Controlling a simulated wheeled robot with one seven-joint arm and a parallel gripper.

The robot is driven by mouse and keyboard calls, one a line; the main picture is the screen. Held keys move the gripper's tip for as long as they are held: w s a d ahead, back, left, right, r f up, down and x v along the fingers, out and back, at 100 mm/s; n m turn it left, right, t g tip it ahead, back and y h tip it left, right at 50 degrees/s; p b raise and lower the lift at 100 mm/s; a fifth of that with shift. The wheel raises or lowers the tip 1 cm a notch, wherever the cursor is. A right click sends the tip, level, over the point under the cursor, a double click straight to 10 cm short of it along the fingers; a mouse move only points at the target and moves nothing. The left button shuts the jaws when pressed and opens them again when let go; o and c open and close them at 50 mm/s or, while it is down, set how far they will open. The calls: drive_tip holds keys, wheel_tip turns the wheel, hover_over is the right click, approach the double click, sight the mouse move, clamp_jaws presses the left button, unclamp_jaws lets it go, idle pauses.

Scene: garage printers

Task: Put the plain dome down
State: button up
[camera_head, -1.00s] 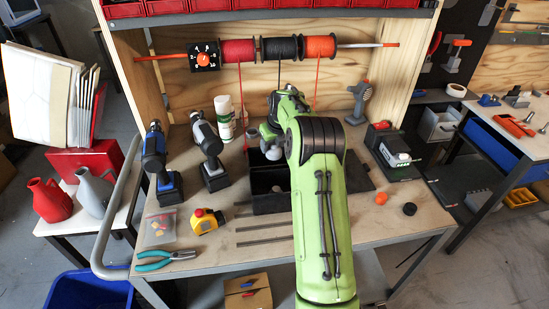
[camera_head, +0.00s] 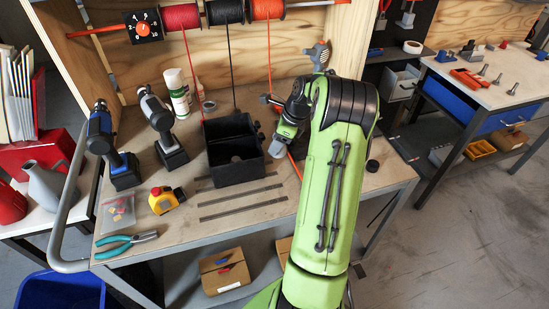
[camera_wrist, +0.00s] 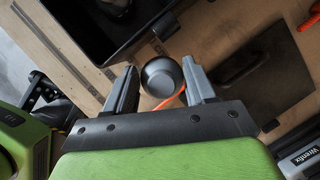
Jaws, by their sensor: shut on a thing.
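The plain dome (camera_wrist: 161,77) is a small smooth grey rounded piece with a darker round face. In the wrist view it sits between the two finger ends of my gripper (camera_wrist: 159,80), which is shut on it. In the head view my gripper (camera_head: 281,147) is just right of the open black box, above the wooden bench (camera_head: 255,222). The dome is hard to tell from the grey fingers there. The wrist view shows bench wood below the dome, but its exact height is unclear.
The open black box (camera_head: 236,168) also shows in the wrist view (camera_wrist: 88,40). A flat dark plate (camera_wrist: 250,68) lies on the other side. An orange strand passes by my gripper.

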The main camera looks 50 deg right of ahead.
wheel_tip(320, 180, down, 6)
drive_tip(key=shift+r+b, duration=0.1)
drive_tip(key=shift+b, duration=0.65)
drive_tip(key=o, duration=1)
